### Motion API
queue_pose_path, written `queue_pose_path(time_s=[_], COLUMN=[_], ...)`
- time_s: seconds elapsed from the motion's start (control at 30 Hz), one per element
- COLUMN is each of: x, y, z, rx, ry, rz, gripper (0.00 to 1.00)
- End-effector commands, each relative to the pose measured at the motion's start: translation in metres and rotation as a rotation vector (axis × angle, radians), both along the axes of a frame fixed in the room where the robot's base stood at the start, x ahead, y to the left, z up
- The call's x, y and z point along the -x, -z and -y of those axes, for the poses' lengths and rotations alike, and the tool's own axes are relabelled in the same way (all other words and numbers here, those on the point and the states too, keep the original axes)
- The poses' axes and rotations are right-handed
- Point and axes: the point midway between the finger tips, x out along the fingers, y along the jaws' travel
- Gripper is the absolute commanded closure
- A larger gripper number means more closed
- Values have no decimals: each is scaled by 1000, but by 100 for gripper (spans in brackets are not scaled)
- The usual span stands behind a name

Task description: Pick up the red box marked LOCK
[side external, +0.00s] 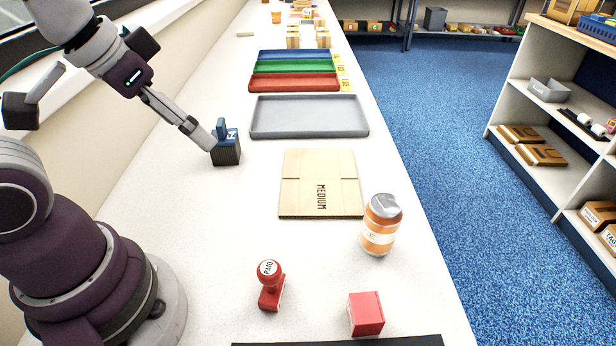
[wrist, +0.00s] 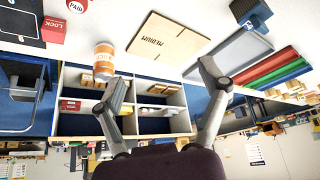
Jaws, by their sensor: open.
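The red box marked LOCK (wrist: 54,29) shows at the upper left of the wrist view, beside the black mat (wrist: 20,25). In the side external view a plain-looking red box (side external: 366,313) sits at the near right of the white table; its lettering is not visible there. My gripper (wrist: 162,84) is open, with nothing between its two spread fingers in the wrist view. In the side external view my gripper (side external: 205,140) is at the upper left, well away from the red box. Its fingers overlap a dark block with a blue top in the picture; I cannot tell whether they touch.
The dark block (side external: 226,153) stands left of a flat MEDIUM carton (side external: 320,168). A grey tray (side external: 308,130) and coloured trays lie farther back. Shelves (side external: 560,110) stand right.

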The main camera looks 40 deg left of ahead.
Motion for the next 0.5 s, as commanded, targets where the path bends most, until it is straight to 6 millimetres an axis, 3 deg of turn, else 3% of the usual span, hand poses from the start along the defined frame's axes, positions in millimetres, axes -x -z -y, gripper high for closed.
queue_pose_path(time_s=[0.3, 0.37, 0.5], x=[-5, -15, -48], y=[-2, -4, -2], z=[5, 14, 58], rx=[-1, -4, -28], ry=[30, 80, 263], rz=[-20, -55, -176], gripper=[24, 24, 24])
